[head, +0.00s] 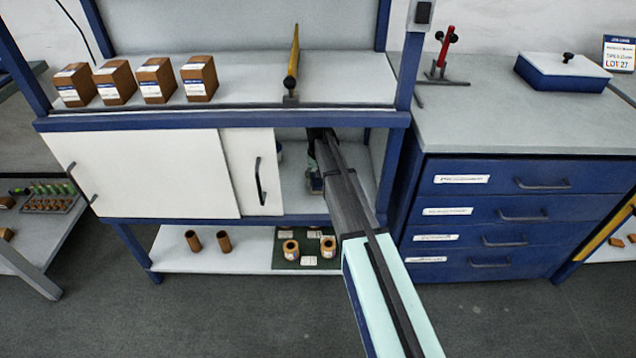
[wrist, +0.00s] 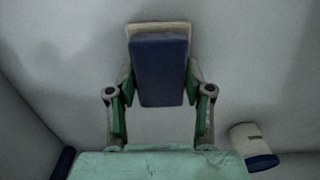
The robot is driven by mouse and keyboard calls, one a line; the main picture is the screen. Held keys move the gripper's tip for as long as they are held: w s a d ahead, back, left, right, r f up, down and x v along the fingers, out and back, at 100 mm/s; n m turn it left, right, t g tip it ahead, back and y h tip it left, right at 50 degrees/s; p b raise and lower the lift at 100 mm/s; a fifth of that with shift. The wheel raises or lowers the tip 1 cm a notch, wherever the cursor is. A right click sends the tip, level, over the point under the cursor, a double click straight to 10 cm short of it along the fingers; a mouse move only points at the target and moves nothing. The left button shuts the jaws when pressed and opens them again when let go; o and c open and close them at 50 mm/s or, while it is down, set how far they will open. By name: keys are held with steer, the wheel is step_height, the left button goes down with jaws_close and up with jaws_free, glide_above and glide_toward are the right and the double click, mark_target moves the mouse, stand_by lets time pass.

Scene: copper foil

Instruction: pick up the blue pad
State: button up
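The blue pad (wrist: 160,72) shows in the wrist view as a dark blue block with a beige edge along its top. My gripper (wrist: 160,88) has its two fingers on either side of the pad, close to its left and right edges. The fingers are spread about the pad's width; I cannot tell whether they press on it. In the head view my arm reaches into the open right part of the cabinet, and my gripper (head: 317,183) is small and dark there. The pad cannot be made out in the head view.
A pale cylinder with a blue end (wrist: 255,145) lies right of my gripper. A white sliding door (head: 250,172) closes off the left, and a blue post (head: 390,175) stands to the right. The shelf above (head: 240,95) holds several brown boxes.

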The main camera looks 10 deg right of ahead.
steer(key=shift+s+f, duration=0.1)
stand_by(0.4)
steer(key=shift+r, duration=0.45)
step_height(320, 180, up, 2)
steer(key=shift+r, duration=0.1)
steer(key=shift+w+r+p, duration=0.15)
steer(key=shift+w+p, duration=0.15)
steer(key=shift+w, duration=0.55)
steer(key=w, duration=0.5)
steer(key=w+a, duration=0.1)
steer(key=w, duration=1)
steer(key=shift+w+a+p, duration=0.25)
steer(key=shift+a+p, duration=0.05)
steer(key=shift+a, duration=0.1)
steer(key=shift+o, duration=0.9)
steer(key=shift+s, duration=0.1)
